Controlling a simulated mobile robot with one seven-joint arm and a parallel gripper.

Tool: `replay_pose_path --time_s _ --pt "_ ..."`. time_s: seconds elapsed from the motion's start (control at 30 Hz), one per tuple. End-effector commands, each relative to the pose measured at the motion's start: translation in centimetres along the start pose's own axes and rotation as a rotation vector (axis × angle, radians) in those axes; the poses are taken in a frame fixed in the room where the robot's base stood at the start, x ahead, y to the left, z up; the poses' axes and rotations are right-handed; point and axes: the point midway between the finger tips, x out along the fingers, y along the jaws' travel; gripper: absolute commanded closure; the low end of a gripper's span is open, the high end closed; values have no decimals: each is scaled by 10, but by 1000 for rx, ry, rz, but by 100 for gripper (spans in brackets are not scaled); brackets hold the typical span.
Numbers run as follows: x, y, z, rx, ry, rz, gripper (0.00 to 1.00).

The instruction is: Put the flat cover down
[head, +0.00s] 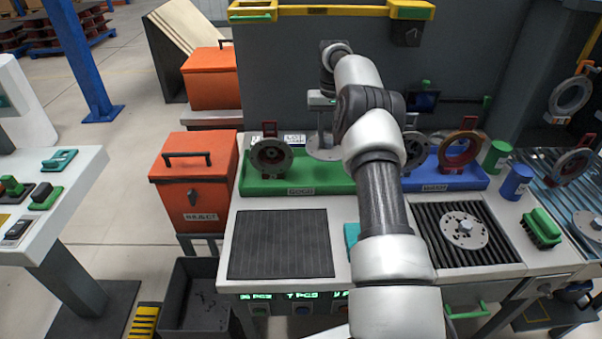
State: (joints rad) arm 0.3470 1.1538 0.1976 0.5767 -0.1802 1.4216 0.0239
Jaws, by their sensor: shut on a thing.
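My gripper (325,127) points down near the back of the workbench, beyond my arm. It is shut on a grey round flat cover (323,154), which is partly hidden by my arm. The cover is level, between the green stand (300,182) and the blue stand (467,180). I cannot tell if it touches the bench.
A dark flat mat (281,244) lies empty at the front left of the bench. Ring-shaped parts stand on both coloured stands. An orange reject bin (194,195) is left of the bench. Green and blue cups (515,182) and a green-handled brush (541,230) are at the right.

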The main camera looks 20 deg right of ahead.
Motion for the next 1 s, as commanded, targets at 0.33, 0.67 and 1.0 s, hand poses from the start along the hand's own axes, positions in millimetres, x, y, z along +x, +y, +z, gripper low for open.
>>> replay_pose_path --time_s 0.33,0.67,1.0 --pt "29 14 -6 17 -1 3 100" --pt "67 13 -7 17 2 2 100" --pt "106 14 -7 17 4 2 100"
